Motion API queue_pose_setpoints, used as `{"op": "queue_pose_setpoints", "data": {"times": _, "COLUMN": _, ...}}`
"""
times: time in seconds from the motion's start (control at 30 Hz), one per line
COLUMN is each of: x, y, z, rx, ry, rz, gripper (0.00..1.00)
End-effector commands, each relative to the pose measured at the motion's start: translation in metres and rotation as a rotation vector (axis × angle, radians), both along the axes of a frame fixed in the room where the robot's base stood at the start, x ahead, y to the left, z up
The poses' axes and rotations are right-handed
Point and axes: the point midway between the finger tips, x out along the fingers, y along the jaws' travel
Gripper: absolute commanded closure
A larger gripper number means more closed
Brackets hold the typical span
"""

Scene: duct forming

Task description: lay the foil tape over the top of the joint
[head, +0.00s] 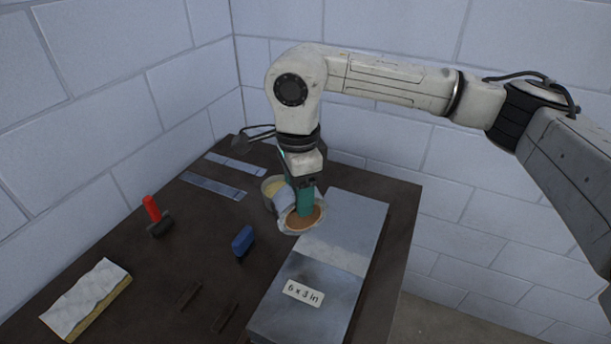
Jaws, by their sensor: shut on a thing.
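The duct lies on the dark table at the right in the head view, as a pale far section (350,222) and a darker near section (325,315). My gripper (303,195) points down at the duct's far left edge. It is shut on a round thing with a brown face and pale silvery rim, which looks like the foil tape roll (302,219). A teal part stands in front of it, so the grip is partly hidden.
A round tub (268,186) with yellowish contents stands just behind my gripper. Two flat metal strips (213,186) lie at the back left. A red-handled tool (154,212), a blue-handled brush (243,241) and a white-faced insulation piece (88,297) lie left.

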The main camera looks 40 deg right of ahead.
Motion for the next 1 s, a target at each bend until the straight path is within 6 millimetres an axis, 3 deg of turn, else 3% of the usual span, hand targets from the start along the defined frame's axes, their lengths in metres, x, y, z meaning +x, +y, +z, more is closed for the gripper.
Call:
{"op": "queue_pose_setpoints", "data": {"times": 0.3, "x": 0.007, "y": 0.010, "z": 0.022, "rx": 0.000, "ry": 0.000, "rz": 0.003, "gripper": 0.83}}
{"op": "queue_pose_setpoints", "data": {"times": 1.0, "x": 0.007, "y": 0.011, "z": 0.023, "rx": 0.000, "ry": 0.000, "rz": 0.003, "gripper": 0.83}}
